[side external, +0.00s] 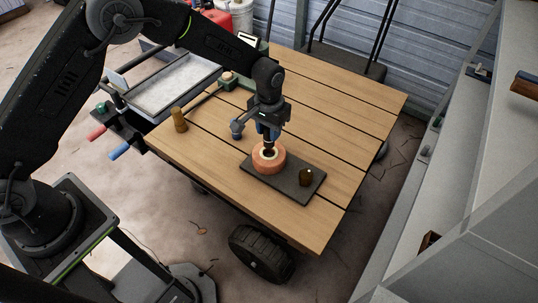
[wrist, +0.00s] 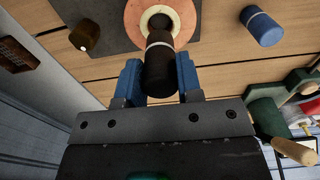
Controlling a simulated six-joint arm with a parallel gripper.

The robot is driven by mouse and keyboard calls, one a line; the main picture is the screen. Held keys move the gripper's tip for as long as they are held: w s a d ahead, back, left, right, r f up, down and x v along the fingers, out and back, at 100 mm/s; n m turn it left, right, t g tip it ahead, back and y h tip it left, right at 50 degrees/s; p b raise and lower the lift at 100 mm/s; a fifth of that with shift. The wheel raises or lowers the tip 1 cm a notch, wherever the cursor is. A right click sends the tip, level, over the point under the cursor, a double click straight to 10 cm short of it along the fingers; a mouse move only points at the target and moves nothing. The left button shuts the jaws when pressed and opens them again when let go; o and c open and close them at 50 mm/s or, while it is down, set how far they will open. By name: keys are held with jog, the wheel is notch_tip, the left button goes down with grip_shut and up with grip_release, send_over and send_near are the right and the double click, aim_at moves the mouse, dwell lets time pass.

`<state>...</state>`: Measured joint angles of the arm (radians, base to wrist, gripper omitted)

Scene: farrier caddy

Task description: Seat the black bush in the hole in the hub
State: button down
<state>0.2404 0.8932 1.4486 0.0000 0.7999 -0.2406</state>
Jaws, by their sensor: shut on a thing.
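The hub (side external: 260,166) is a copper-orange ring with a cream inner ring on a dark plate (side external: 260,178); it also shows at the top of the wrist view (wrist: 133,18). My gripper (side external: 269,138) points down over the hub. Its blue fingers (wrist: 159,75) are shut on the black bush (wrist: 159,72), a dark cylinder with a pale band. My gripper and the bush hide part of the hole, and I cannot tell how deep the end sits.
A dark brown cylinder (side external: 306,177) stands on the plate right of the hub. A blue-and-white cylinder (wrist: 262,26) stands nearby on the planks. The right part of the planks is clear.

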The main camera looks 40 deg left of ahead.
jog(key=shift+f, duration=1.35)
jog(key=shift+f, duration=1.25)
dwell(1.0)
jog(key=c, duration=0.7)
grip_release()
notch_tip(320, 180, up, 14)
jog(key=shift+f, duration=0.1)
